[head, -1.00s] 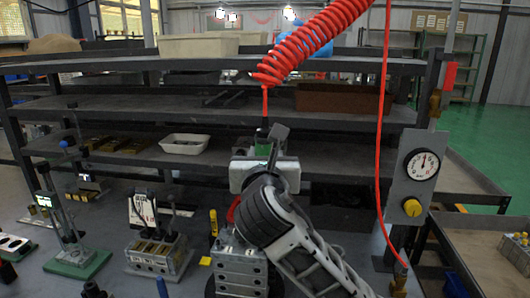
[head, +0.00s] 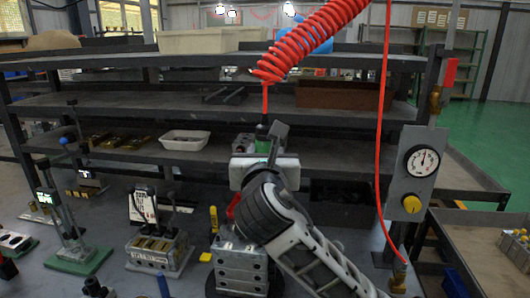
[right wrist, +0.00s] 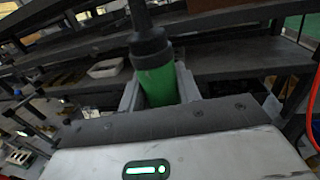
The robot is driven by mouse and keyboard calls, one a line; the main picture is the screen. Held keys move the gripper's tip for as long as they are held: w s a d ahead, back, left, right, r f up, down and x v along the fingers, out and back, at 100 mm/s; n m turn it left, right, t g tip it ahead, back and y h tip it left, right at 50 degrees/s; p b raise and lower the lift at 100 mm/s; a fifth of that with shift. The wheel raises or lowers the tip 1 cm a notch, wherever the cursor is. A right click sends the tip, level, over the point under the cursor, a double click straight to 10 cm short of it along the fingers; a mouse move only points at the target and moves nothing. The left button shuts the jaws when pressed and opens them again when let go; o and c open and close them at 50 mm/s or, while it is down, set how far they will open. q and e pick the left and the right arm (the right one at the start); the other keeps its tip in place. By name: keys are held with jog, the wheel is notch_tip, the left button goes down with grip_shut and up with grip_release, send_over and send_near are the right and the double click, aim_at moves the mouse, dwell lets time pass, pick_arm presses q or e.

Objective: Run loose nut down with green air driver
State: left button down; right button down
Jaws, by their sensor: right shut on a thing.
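The green air driver (right wrist: 158,82) stands upright between the fingers of my right gripper (right wrist: 160,95) in the right wrist view, with its black upper end above them. In the head view my right gripper (head: 264,165) hides most of the driver, and a red coiled hose (head: 310,42) hangs down to its top. The gripper is over a grey metal valve block (head: 241,268). A red part (head: 233,206) shows beside the gripper, above the block. The loose nut and the driver's lower tip are hidden. My left gripper is not in view.
A panel with a gauge (head: 422,161) and yellow knob (head: 411,204) stands at the right, with a straight red hose (head: 384,130) before it. Lever valve blocks (head: 155,248) stand at left. A shelf rack (head: 90,108) with a white tray (head: 185,140) is behind.

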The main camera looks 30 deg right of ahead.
aim_at(265, 115)
jog(key=shift+f, duration=0.55)
dwell(3.0)
jog(key=shift+r, duration=0.2)
jog(key=shift+r, duration=4.2)
jog(key=shift+f, duration=0.1)
